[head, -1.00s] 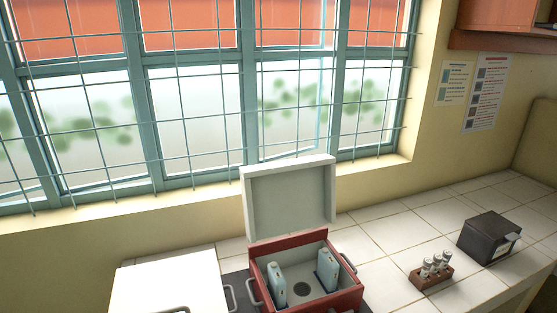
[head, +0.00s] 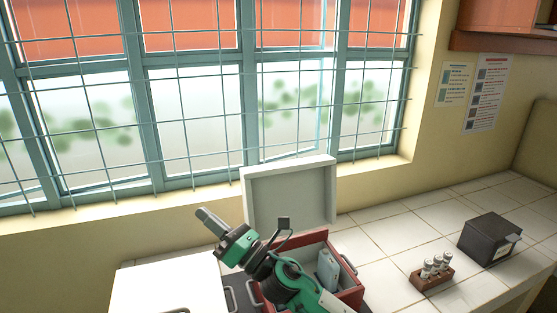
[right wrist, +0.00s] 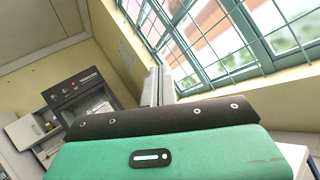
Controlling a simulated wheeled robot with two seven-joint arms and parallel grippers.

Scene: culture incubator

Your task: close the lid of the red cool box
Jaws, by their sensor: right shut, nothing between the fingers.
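The red cool box (head: 312,239) stands on the counter at the bottom centre of the head view. Its pale grey lid (head: 290,196) stands open and upright at the back edge. A light blue pack (head: 327,268) shows inside at the right; my right arm hides the left part of the interior. My right gripper (head: 203,214) is shut and empty, left of the lid and above the white surface, pointing up and left. Its grey fingers also show in the right wrist view (right wrist: 155,88). My left gripper is out of view.
A white box-like top (head: 165,288) is left of the cool box. A rack of vials (head: 432,275) and a dark box (head: 488,238) stand on the tiled counter at right. The barred window (head: 200,110) is behind the lid.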

